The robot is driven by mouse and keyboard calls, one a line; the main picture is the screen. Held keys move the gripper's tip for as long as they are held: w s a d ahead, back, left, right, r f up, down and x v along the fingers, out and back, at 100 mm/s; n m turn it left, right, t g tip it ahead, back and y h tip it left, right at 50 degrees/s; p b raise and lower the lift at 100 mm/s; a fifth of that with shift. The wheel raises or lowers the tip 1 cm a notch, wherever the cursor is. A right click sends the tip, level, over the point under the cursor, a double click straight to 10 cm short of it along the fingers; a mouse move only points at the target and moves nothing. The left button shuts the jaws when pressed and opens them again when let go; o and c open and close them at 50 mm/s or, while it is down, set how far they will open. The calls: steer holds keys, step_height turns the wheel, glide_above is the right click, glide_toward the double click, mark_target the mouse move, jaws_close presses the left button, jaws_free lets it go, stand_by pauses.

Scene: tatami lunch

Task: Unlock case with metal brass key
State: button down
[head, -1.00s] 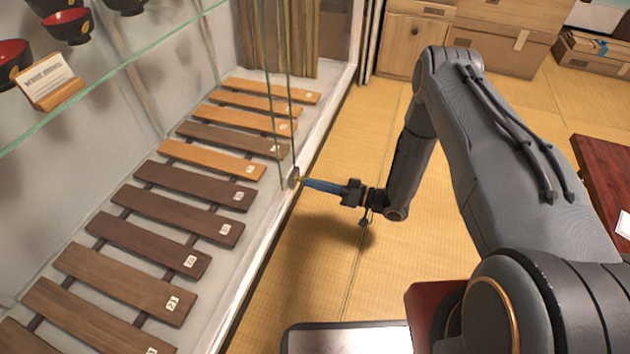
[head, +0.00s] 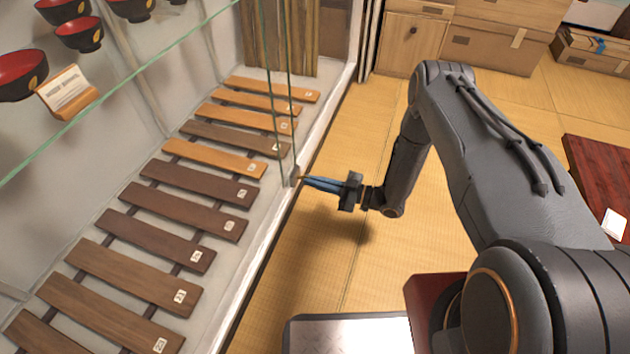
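The glass case (head: 288,110) stands on the left, with its door panes' edges meeting near a small lock (head: 294,179) low on the front. My gripper (head: 308,181) points left at this lock, its blue fingers converging at their tips. A tiny brass-coloured bit, the key (head: 300,178), shows between the fingertips and the lock. The fingers appear shut on it. Most of the key is hidden, and I cannot tell how deep it sits in the lock.
Inside the case are wooden slats with number tags (head: 190,211) and, on a glass shelf, red-and-black bowls (head: 80,35) and a sign (head: 68,92). Tatami floor (head: 330,260) is open beside the case. Cardboard boxes (head: 497,40) stand behind; a dark red table (head: 600,185) is at right.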

stand_by(0.4)
steer(key=c, duration=2)
jaws_free()
steer(key=shift+d, duration=0.1)
steer(key=p+v, duration=0.1)
steer(key=v, duration=0.6)
steer(key=shift+s+d+p, duration=0.2)
steer(key=shift+d+p, duration=0.1)
steer(key=shift+p, duration=0.05)
